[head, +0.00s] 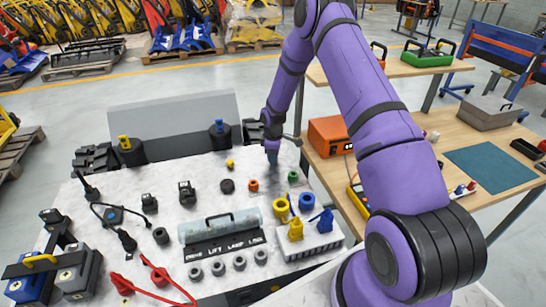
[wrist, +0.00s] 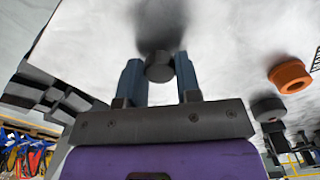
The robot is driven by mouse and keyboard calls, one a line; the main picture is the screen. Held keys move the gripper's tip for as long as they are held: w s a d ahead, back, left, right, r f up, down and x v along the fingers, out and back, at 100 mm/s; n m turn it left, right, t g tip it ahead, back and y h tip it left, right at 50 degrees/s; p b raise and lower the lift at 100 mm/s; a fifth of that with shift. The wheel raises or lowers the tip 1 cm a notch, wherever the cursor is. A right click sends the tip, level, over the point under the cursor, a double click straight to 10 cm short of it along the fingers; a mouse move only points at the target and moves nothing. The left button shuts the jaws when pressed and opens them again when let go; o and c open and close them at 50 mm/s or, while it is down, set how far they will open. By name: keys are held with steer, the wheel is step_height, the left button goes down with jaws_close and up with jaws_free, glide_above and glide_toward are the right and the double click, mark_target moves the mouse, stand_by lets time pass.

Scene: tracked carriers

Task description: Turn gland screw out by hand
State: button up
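My gripper (head: 272,156) is over the back right part of the pale work mat (head: 205,170), pointing down. In the wrist view its two blue-grey fingers (wrist: 160,75) stand on either side of a small dark grey cylinder (wrist: 159,69) and appear to touch it. The cylinder may be the gland screw; I cannot tell for sure. A dark shadow lies on the pale surface beyond its end. In the head view the fingers hide the cylinder. I cannot tell whether it is seated in anything.
An orange ring (head: 253,185) and a black round part (head: 227,186) lie near the gripper; the ring also shows in the wrist view (wrist: 290,76). A wooden bench (head: 470,140) stands at right.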

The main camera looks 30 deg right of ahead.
steer(key=n, duration=0.8)
steer(key=shift+n, duration=0.9)
steer(key=n, duration=0.9)
steer(key=shift+n, duration=0.3)
